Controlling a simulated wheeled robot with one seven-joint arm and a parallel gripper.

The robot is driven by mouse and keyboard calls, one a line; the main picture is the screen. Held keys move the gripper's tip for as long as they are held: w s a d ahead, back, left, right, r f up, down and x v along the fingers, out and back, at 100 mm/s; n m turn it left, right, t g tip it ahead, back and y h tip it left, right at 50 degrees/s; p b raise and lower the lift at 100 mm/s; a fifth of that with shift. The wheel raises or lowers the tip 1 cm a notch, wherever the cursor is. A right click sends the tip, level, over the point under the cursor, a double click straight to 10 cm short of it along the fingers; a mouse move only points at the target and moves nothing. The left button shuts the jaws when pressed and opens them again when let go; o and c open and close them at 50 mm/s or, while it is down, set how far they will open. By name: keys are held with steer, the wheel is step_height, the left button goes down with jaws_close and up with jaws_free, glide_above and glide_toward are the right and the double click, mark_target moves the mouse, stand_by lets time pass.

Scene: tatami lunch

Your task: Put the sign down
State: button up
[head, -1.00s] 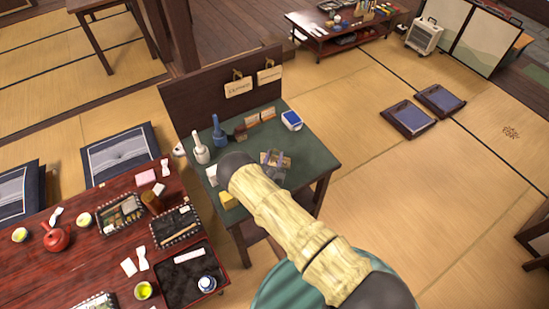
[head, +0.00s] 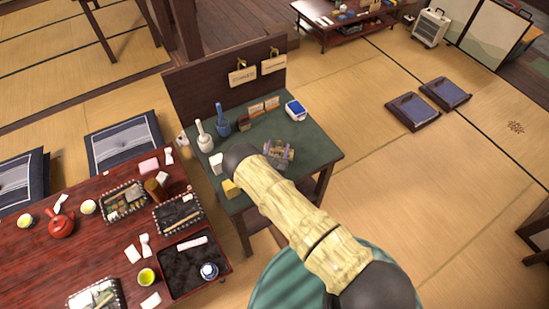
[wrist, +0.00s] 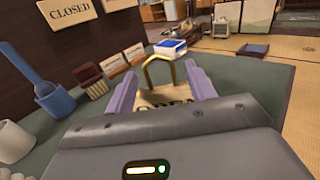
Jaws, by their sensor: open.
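A wooden sign (wrist: 165,104) with dark lettering, partly readable as OPEN, is at the green tabletop between my fingers in the wrist view. A brass loop (wrist: 158,70) rises at its far edge. My gripper (head: 278,152) is over the green table (head: 315,150) in the head view. Its purple fingers (wrist: 163,85) are open, one on each side of the sign, with visible gaps. My gripper's body hides the sign's near part. Whether the sign lies fully flat is hard to tell.
A CLOSED sign (wrist: 68,12) and another sign (head: 273,63) hang on the dark board behind. A blue-and-white box (head: 296,110), small card holders (wrist: 115,64) and a blue mortar (wrist: 55,100) stand around. Bare tabletop lies right of my gripper.

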steer(key=s+b, duration=0.1)
steer(key=s, duration=0.2)
steer(key=s+a+b, duration=0.1)
steer(key=s, duration=0.3)
steer(key=s+a+b, duration=0.1)
steer(key=s+b, duration=0.1)
steer(key=s, duration=0.2)
steer(key=shift+a, duration=0.1)
steer(key=shift+s, duration=0.45)
steer(key=shift+w+a, duration=0.1)
steer(key=shift+w, duration=0.1)
steer(key=shift+d, duration=0.25)
steer(key=shift+a, duration=0.1)
steer(key=shift+r, duration=0.1)
